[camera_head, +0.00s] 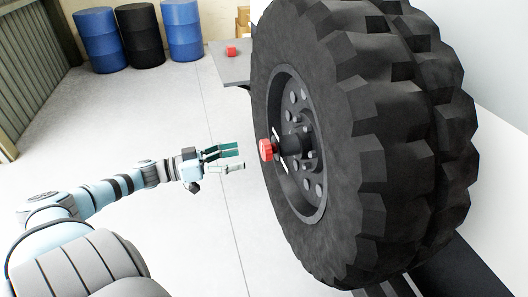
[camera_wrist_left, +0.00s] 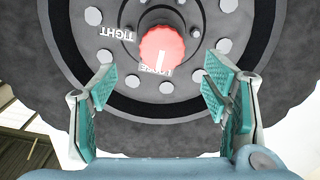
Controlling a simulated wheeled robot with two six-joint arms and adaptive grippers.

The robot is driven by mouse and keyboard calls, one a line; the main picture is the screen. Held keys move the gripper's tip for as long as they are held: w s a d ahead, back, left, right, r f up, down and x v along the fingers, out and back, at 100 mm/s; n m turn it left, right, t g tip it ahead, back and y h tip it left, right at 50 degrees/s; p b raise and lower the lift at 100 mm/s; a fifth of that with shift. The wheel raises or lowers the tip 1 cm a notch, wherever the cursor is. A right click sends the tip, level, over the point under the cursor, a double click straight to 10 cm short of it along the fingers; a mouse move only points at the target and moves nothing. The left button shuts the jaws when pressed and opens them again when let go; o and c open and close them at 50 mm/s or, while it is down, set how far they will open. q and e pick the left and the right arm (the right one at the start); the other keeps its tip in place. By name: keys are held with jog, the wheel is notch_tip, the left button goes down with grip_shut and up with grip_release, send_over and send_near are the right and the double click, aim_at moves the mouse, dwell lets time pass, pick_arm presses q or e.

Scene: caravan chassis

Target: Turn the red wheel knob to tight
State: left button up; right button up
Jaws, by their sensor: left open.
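The red wheel knob (camera_head: 266,150) sticks out from the hub of a large black tyre (camera_head: 345,130) in the head view. In the left wrist view the knob (camera_wrist_left: 161,51) has a white pointer line. The line points at the word LOOSE, which the knob partly covers. The word TIGHT (camera_wrist_left: 117,32) is printed to its left on the hub. My left gripper (camera_head: 236,158) is open and empty, to the left of the knob and apart from it. In the wrist view its teal fingers (camera_wrist_left: 166,95) stand on either side, short of the knob. My right gripper is not in view.
Blue and black barrels (camera_head: 140,35) stand against the back wall. A grey table (camera_head: 228,66) with a small red object (camera_head: 231,51) on it is behind the tyre. The floor (camera_head: 180,110) around my left arm is clear. A white body panel is at the right.

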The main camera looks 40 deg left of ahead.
aim_at(262, 152)
pick_arm(q)
jog(key=b+x, duration=0.1)
jog(key=x, duration=0.8)
jog(key=shift+f, duration=0.2)
jog(key=shift+a, duration=0.1)
jog(key=shift+a, duration=0.1)
jog(key=shift+c, duration=1.2)
jog(key=c, duration=0.9)
